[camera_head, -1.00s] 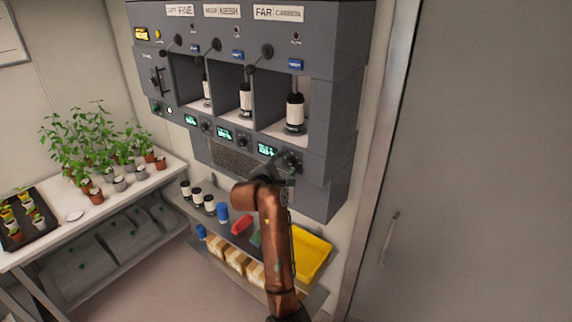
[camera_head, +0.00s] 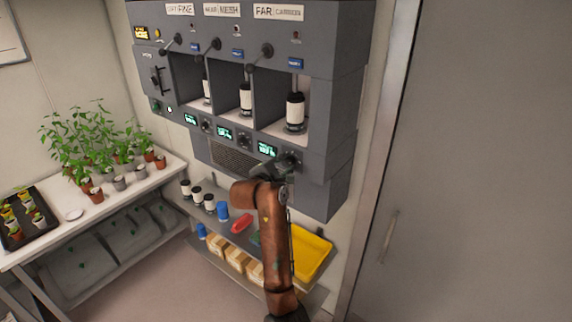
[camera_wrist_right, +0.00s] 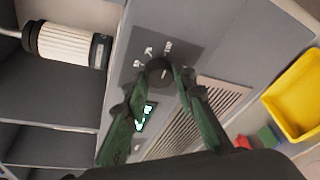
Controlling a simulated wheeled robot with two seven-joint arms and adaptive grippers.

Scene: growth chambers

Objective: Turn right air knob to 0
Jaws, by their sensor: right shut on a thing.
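The right air knob (camera_wrist_right: 159,71) is a round dark knob with a light pointer mark, on a dark dial plate (camera_wrist_right: 188,38) with small white markings. My right gripper (camera_wrist_right: 167,74) is shut on the knob, one green finger on each side of it. In the head view my right gripper (camera_head: 285,166) is at the panel's lower right, and it hides most of the knob. A lit green display (camera_head: 267,149) is just left of the knob. It also shows in the wrist view (camera_wrist_right: 145,116), where its digits are too small to read. My left gripper is not in view.
The grey cabinet (camera_head: 335,100) has three bays with white-and-black cartridges (camera_head: 295,112) above the panel. Two other displays sit further left. Below are a shelf with a yellow bin (camera_head: 310,252), blue cup and jars. Plants stand on a bench (camera_head: 130,197) at left.

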